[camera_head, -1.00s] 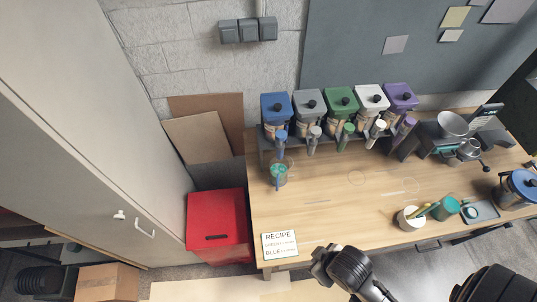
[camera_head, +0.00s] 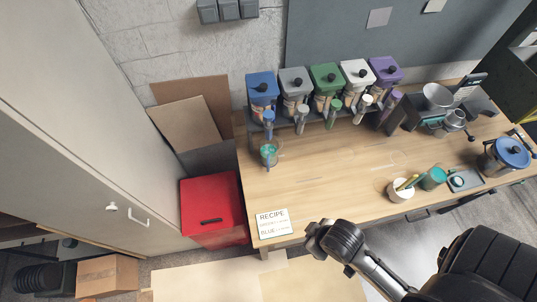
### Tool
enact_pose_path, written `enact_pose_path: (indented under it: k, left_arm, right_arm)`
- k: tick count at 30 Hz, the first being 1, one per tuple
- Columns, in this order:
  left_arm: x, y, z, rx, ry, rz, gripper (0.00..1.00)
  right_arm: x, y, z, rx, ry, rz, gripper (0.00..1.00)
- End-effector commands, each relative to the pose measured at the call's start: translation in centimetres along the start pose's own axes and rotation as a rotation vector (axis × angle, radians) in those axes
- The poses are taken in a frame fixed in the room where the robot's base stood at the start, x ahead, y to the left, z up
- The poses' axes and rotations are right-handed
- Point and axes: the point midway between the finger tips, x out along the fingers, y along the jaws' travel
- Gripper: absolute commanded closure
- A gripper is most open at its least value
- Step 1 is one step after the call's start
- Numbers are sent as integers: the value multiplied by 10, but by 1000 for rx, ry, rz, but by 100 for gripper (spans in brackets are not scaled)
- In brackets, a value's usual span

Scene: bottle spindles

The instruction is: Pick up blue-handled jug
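A lidded jug with a blue top and a dark handle (camera_head: 507,153) stands upright near the right end of the wooden table. A small clear vessel with teal contents (camera_head: 269,154) stands below the blue dispenser at the table's left; I cannot make out its handle. My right arm comes in from the bottom right. Its dark end (camera_head: 316,238) is over the floor in front of the table, well apart from both vessels; its fingers cannot be made out. My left gripper is not in view.
Several dispensers (camera_head: 327,82) with coloured lids line the table's back. A white cup (camera_head: 401,191), a teal cup (camera_head: 433,179) and a grey scale (camera_head: 464,181) stand left of the jug. A recipe card (camera_head: 272,223) lies front left. A red bin (camera_head: 212,205) stands beside the table. The table's middle is clear.

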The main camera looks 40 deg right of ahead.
Motion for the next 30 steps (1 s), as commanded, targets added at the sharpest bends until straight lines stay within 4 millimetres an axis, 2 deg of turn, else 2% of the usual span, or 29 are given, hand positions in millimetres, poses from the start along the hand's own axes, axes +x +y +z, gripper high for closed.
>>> enact_pose_path:
  k: [5,30]
  left_arm:
    - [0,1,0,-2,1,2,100]
    - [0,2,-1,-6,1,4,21]
  right_arm:
    - [0,0,0,0,0,0,100]
    - [0,0,0,0,1,1,100]
